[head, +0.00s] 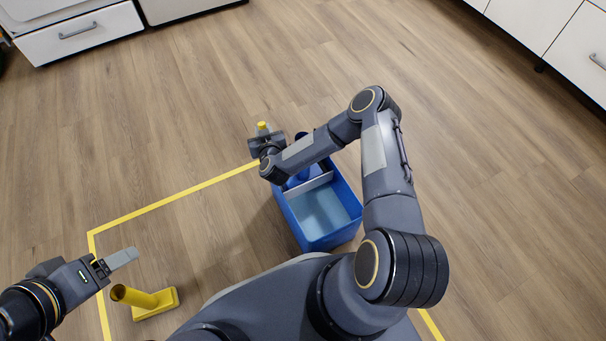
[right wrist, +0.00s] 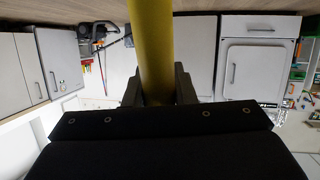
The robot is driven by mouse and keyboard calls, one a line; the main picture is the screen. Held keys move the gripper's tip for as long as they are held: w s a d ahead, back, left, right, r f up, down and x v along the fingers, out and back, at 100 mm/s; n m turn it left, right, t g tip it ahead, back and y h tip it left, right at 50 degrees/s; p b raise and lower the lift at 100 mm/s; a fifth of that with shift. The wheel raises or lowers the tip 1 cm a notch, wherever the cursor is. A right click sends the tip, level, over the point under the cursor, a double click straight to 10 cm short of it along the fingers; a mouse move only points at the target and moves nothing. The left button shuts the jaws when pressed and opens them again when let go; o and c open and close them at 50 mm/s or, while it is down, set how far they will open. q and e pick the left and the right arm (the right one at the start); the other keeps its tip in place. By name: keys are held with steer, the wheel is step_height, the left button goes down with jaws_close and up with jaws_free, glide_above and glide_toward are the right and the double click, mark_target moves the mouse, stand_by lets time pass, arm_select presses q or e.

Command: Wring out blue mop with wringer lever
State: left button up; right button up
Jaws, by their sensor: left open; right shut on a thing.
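A blue bucket (head: 345,226) stands on the floor near the middle, with pale blue water in its near part. Blue parts (head: 298,181) show at its far end, partly hidden by my right arm; I cannot tell mop from wringer there. My right gripper (head: 264,142) is shut around a yellow handle (head: 262,126), whose end shows above it. In the right wrist view this handle (right wrist: 152,45) runs between the fingers (right wrist: 158,92). I cannot tell if it belongs to the mop or the lever. My left gripper (head: 114,262) is open and empty at lower left.
A yellow stand (head: 155,302) with an upright tube is on the floor just right of my left gripper. Yellow tape (head: 170,200) marks the wood floor. White cabinets (head: 80,35) line the far left and upper right. The floor beyond the bucket is clear.

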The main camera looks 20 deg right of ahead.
steer(key=shift+s+r+t+b, duration=0.25)
steer(key=shift+s+t+b, duration=0.5)
steer(key=shift+s+b, duration=0.05)
steer(key=shift+s+r+t+b, duration=0.2)
steer(key=shift+s+t+b, duration=0.55)
steer(key=shift+s+b, duration=0.05)
steer(key=shift+s+r+m+t, duration=0.25)
steer(key=shift+s+m+t, duration=0.05)
steer(key=o, duration=1.8)
steer(key=shift+s, duration=0.1)
